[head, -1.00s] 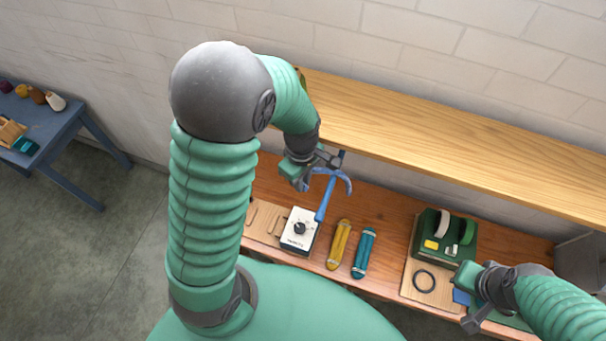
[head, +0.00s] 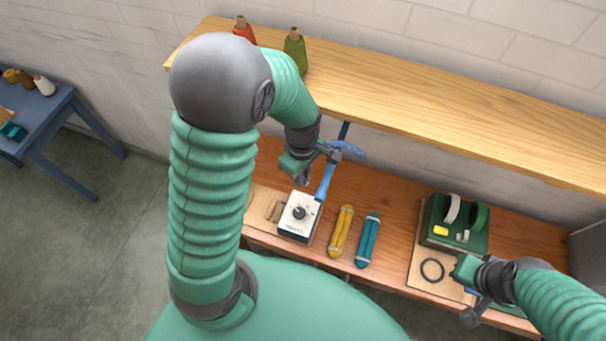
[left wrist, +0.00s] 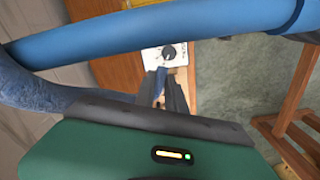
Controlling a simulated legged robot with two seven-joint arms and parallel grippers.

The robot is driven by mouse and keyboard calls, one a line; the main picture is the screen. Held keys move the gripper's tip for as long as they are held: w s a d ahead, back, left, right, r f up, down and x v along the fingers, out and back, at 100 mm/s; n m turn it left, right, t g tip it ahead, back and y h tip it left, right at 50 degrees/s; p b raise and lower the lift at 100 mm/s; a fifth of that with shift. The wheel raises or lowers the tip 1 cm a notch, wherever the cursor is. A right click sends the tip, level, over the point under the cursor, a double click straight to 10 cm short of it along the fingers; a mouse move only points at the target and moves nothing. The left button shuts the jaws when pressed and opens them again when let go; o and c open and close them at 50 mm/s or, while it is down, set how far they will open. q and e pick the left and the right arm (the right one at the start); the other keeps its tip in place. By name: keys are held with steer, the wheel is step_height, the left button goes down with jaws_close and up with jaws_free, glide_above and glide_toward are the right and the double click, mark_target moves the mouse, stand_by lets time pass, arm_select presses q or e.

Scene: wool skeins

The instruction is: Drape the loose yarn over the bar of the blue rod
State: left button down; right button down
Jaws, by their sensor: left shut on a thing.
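The blue rod's bar (head: 325,182) juts from a post under the shelf toward me and shows large across the left wrist view (left wrist: 170,30). The loose yarn (head: 351,148), speckled blue, arches by the bar's back part; its near stretch shows at the left of the left wrist view (left wrist: 35,88). My left gripper (head: 316,168) is shut on the yarn, close beside the bar. Its fingers (left wrist: 166,92) partly hide the held part. I cannot tell if the yarn touches the bar. My right gripper (head: 463,292) is low at the right, its jaws unclear.
Below the bar stands a white timer (head: 299,215). A yellow skein (head: 341,231) and a teal skein (head: 368,241) lie to its right. A green tape dispenser (head: 453,236) and a black ring (head: 432,269) are farther right. The wooden shelf (head: 420,120) overhangs the bench's back.

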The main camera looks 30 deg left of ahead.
arm_select(q)
steer(key=shift+d+r, duration=0.15)
steer(key=shift+d, duration=0.35)
steer(key=c, duration=1.3)
jaws_free()
steer(key=shift+s+d+r, duration=0.15)
steer(key=shift+s+d, duration=0.05)
steer(key=shift+d, duration=0.3)
steer(key=shift+w+a, duration=0.1)
steer(key=shift+a, duration=0.25)
steer(key=o, duration=0.6)
steer(key=shift+a+f, duration=0.2)
steer(key=shift+a, duration=0.25)
steer(key=shift+d+r, duration=0.1)
steer(key=shift+d, duration=0.1)
steer(key=o, duration=0.4)
steer(key=shift+d, duration=0.3)
step_height(320, 180, up, 6)
steer(key=p, duration=0.5)
steer(key=shift+f, duration=0.2)
arm_select(e)
steer(key=r, duration=0.2)
steer(key=d+r, duration=0.1)
steer(key=r, duration=0.2)
steer(key=shift+s+d+r, duration=0.1)
steer(key=shift+d, duration=0.1)
